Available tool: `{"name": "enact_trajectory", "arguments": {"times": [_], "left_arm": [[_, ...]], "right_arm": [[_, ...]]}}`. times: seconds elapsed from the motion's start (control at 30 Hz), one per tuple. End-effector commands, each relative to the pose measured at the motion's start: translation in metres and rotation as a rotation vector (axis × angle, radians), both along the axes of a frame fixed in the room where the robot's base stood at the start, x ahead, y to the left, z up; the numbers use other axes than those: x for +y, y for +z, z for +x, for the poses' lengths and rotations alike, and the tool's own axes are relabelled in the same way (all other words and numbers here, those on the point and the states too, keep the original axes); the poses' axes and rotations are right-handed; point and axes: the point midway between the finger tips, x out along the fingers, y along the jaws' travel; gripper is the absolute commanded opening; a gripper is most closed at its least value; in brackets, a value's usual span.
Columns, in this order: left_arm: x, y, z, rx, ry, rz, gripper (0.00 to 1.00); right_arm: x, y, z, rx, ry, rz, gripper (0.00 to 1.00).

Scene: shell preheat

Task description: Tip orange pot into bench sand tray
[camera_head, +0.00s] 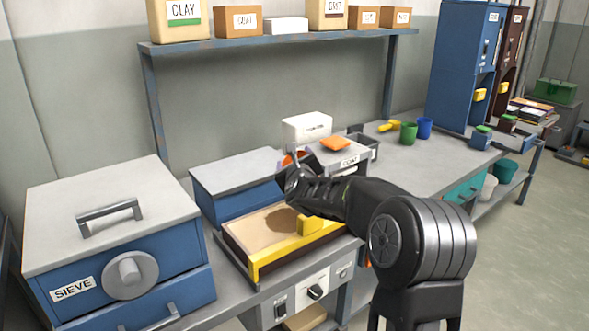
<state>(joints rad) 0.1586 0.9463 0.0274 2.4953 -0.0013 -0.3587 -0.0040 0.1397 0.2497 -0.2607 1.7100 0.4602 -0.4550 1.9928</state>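The sand tray (262,268) sits on the bench with a yellow front edge and tan sand inside. A darker patch lies on the sand toward its right side. My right gripper (291,178) is above the back right part of the tray, its arm coming in from the lower right. An orange rounded piece, seemingly the orange pot (294,158), shows right at the fingers; the gripper appears shut on it. The fingers hide most of the pot, so its tilt and contents are unclear. My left gripper is not in view.
A blue sieve box (110,240) stands left of the tray, and a blue box with a grey lid (236,172) behind it. Green (408,132) and blue (424,127) cups stand on the bench at the right. A shelf (280,39) with boxes runs above.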

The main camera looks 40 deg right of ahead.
Motion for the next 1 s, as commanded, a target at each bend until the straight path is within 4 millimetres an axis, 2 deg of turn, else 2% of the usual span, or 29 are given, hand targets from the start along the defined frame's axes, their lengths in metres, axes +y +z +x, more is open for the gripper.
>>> {"name": "enact_trajectory", "arguments": {"times": [0.03,0.17,0.2,0.7,1.0], "left_arm": [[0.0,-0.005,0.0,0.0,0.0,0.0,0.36],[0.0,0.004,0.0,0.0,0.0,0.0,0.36],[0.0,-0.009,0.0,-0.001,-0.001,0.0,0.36],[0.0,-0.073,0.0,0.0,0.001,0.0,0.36],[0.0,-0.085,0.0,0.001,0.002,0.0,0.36]], "right_arm": [[0.005,-0.005,0.001,0.008,0.005,-0.098,0.16],[0.01,-0.002,0.002,0.023,0.006,-0.372,0.16],[0.009,-0.006,0.001,0.017,0.002,-0.4,0.16],[0.016,-0.01,0.001,0.028,-0.001,-0.647,0.16],[0.019,-0.007,0.001,0.032,-0.001,-0.714,0.16]]}}
